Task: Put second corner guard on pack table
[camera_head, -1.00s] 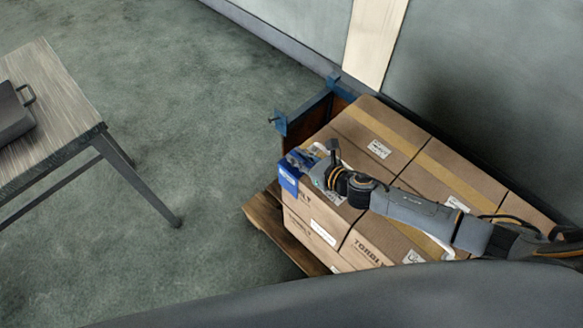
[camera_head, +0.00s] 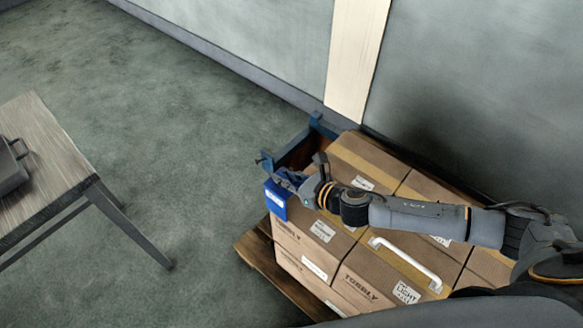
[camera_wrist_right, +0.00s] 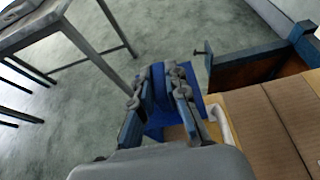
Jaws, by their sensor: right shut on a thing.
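I cannot tell whether the guard still touches the boxes. The pack table (camera_head: 45,150), with a wooden top and dark legs, stands at the left, apart from the gripper; it also shows in the right wrist view (camera_wrist_right: 35,22). My left gripper is not in view.
Cartons (camera_head: 350,272) are stacked on a wooden pallet (camera_head: 262,262) beside a blue-framed crate (camera_head: 290,155). A white handle-like piece (camera_head: 405,262) lies on top of the cartons. A dark case (camera_head: 10,165) sits on the table. Open floor (camera_head: 170,130) separates table and pallet.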

